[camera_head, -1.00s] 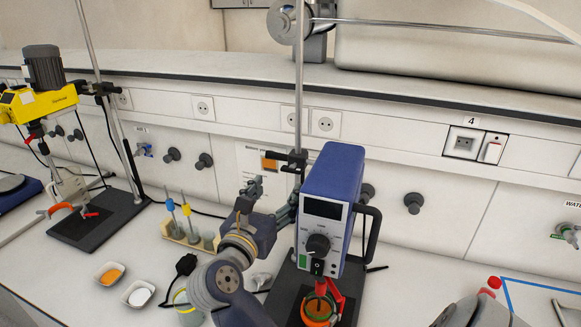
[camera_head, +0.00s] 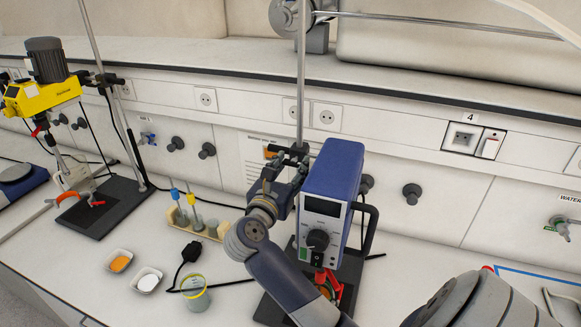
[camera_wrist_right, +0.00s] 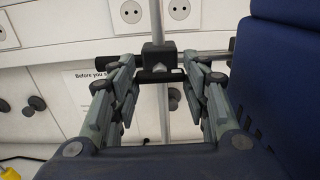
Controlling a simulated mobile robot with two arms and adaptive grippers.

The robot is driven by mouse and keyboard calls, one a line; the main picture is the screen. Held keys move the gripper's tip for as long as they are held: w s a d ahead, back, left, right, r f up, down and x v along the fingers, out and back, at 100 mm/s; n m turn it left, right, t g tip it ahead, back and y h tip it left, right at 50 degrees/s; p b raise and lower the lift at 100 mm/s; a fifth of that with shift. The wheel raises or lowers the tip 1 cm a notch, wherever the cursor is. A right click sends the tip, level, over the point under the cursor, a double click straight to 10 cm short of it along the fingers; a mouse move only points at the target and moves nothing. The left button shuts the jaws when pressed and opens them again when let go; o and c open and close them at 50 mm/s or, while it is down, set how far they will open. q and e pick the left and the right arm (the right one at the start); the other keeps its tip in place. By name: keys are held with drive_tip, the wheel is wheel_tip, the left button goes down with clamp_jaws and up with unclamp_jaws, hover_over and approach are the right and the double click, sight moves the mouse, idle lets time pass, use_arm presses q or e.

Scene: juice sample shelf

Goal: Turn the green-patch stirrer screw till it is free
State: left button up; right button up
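The blue-and-grey stirrer (camera_head: 332,178) with a green patch (camera_head: 303,254) on its front hangs on an upright rod (camera_head: 301,70). A dark clamp (camera_head: 297,152) on the rod sits behind it. In the right wrist view the clamp (camera_wrist_right: 158,53) has a black crossbar (camera_wrist_right: 158,75), which looks like the screw's handle. My right gripper (camera_head: 284,178) is left of the stirrer, just below the clamp. In the right wrist view its fingers (camera_wrist_right: 160,88) are apart with the crossbar seen between them; contact cannot be told. My left gripper is not in view.
A yellow stirrer (camera_head: 42,96) stands at the left on its own rod. A vial rack (camera_head: 196,229), two small bowls (camera_head: 146,281) and a glass jar (camera_head: 195,294) are on the bench. The stirrer's casing is close to my right gripper. The bench is bare at front left.

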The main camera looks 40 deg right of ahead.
drive_tip(key=shift+c, duration=0.9)
drive_tip(key=n, duration=0.3)
drive_tip(key=shift+n, duration=0.3)
drive_tip(key=n, duration=0.5)
drive_tip(key=shift+n, duration=0.3)
drive_tip(key=n, duration=0.4)
drive_tip(key=shift+n, duration=2.4)
